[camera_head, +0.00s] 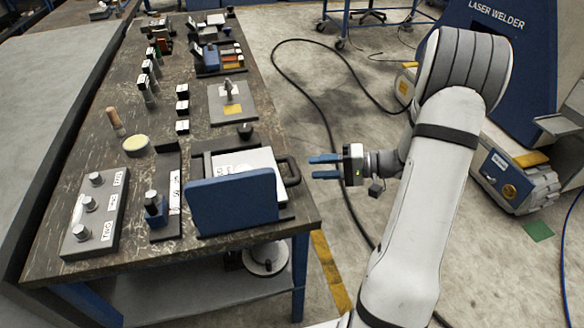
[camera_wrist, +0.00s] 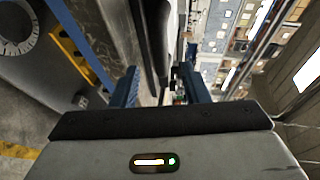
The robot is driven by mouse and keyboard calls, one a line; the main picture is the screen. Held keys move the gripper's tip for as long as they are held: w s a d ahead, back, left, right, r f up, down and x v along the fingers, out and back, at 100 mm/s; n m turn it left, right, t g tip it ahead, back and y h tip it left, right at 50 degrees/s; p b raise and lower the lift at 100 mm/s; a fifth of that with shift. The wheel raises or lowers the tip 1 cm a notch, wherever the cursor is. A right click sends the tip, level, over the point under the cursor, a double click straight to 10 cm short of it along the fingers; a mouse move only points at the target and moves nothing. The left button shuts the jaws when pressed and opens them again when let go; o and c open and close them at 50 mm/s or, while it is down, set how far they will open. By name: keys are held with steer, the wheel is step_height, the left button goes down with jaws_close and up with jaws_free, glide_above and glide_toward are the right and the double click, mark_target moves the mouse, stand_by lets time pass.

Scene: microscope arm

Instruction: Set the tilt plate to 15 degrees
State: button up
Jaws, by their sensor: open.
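A device at the table's near right corner has a black base, a light labelled plate (camera_head: 245,168), an upright blue panel (camera_head: 232,203) at its front and a black loop handle (camera_head: 289,170) on its right side. I take it for the tilt plate; its angle and scale cannot be read. My gripper (camera_head: 313,167) is open and empty, just right of the handle, with its blue fingers pointing left towards it. In the wrist view my gripper (camera_wrist: 158,85) shows both fingers apart, with a dark bar, likely the handle (camera_wrist: 153,40), ahead between them.
The dark worktable (camera_head: 150,245) also holds a grey knob block (camera_head: 95,215), a slider unit (camera_head: 156,210), a yellow-topped disc (camera_head: 136,145) and a grey plate with a lever (camera_head: 232,102).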

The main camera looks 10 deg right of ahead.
mark_target(294, 169)
steer(key=x, duration=0.7)
steer(key=shift+a, duration=0.1)
steer(key=shift+c, duration=0.4)
jaws_close()
